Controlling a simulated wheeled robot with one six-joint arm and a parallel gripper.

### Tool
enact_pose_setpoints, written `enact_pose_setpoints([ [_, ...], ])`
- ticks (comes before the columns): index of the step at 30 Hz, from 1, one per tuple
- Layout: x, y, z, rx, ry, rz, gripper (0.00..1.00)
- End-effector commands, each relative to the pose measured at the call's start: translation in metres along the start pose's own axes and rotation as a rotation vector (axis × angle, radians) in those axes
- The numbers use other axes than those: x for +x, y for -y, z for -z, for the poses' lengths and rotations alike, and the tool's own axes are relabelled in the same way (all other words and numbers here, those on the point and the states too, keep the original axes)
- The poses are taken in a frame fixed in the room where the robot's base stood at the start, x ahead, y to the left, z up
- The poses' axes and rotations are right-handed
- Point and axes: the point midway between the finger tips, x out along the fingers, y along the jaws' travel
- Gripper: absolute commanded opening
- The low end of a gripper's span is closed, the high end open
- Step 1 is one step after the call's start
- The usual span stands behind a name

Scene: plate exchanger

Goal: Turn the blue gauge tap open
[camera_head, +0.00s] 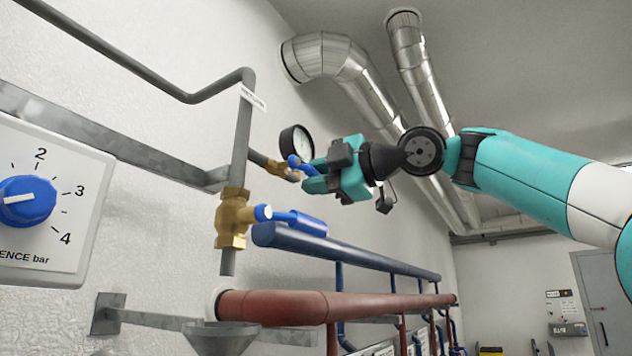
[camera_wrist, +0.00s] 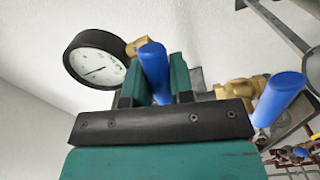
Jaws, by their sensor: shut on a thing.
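The small blue gauge tap (camera_head: 296,163) sits on a brass fitting below the round black-rimmed gauge (camera_head: 297,143). My gripper (camera_head: 310,178) is at the tap with its teal fingers shut on the blue handle. In the wrist view the blue handle (camera_wrist: 153,66) stands up between the two fingers of my gripper (camera_wrist: 155,88). The gauge (camera_wrist: 95,55) is just left of it, with a white dial and a dark needle. The fingers hide the lower part of the handle.
A larger brass valve (camera_head: 233,217) with a blue lever (camera_head: 295,221) is below my gripper; its lever also shows close by in the wrist view (camera_wrist: 280,98). A blue pipe (camera_head: 340,250) and a red pipe (camera_head: 330,307) run lower down. A panel with a blue knob (camera_head: 27,200) is left.

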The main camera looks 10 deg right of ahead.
Motion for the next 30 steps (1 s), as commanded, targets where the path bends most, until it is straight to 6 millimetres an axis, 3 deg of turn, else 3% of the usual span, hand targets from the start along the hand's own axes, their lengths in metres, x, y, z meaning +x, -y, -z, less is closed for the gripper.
enact_pose_setpoints([
  [12,-0.0003,-0.0088,0.0016,-0.186,-0.002,0.003,0.00],
  [28,-0.0004,-0.0095,0.0021,-0.211,-0.003,0.003,0.00],
  [29,-0.0004,-0.0095,0.0021,-0.211,-0.003,0.003,0.24],
  [30,-0.0004,-0.0095,0.0022,-0.211,-0.003,0.003,0.34],
])
